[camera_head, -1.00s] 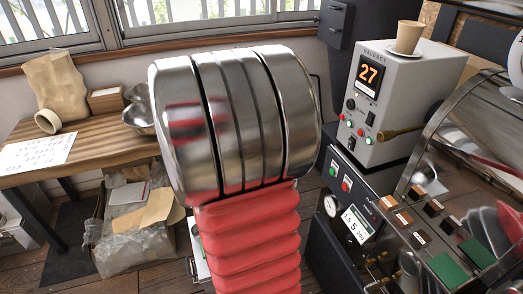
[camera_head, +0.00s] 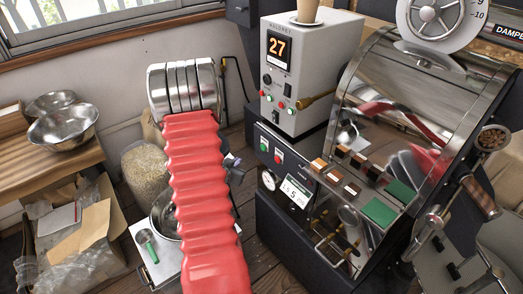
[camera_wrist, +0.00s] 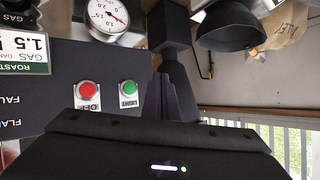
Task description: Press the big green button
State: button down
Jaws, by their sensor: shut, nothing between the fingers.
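A round green button (camera_head: 264,144) is on the dark front panel of the roaster, beside a red button (camera_head: 278,157). In the wrist view the green button (camera_wrist: 128,87) and the red one (camera_wrist: 87,90) show close up, with white labels by them. My gripper (camera_wrist: 160,98) is shut and empty. In the wrist view its fingers lie just right of the green button; a gap shows between them in the picture, and contact cannot be told. In the head view it is mostly hidden behind my red-sleeved arm.
A grey control box (camera_head: 287,77) showing 27 has small red and green buttons, and a cup (camera_head: 308,12) on top. Green squares (camera_head: 379,212) lie on the roaster's sloped panel. A gauge (camera_head: 269,180) sits below the buttons. A bag of beans (camera_head: 143,168) stands left of my arm.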

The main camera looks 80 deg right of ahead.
aim_at(263, 148)
jog(key=shift+s+d, duration=0.1)
jog(key=shift+d, duration=0.05)
jog(key=s+d, duration=0.5)
jog(key=d, duration=0.1)
jog(key=shift+s+d, duration=0.15)
jog(key=shift+s, duration=0.15)
dwell(0.4)
jog(key=shift+s+d, duration=0.1)
dwell(1.9)
jog(key=shift+s+d, duration=0.2)
jog(key=shift+s+d, duration=0.3)
jog(key=shift+d, duration=0.05)
dwell(1.1)
dwell(0.3)
jog(key=shift+w+a, duration=0.6)
jog(key=shift+a, duration=0.05)
jog(key=shift+a, duration=0.1)
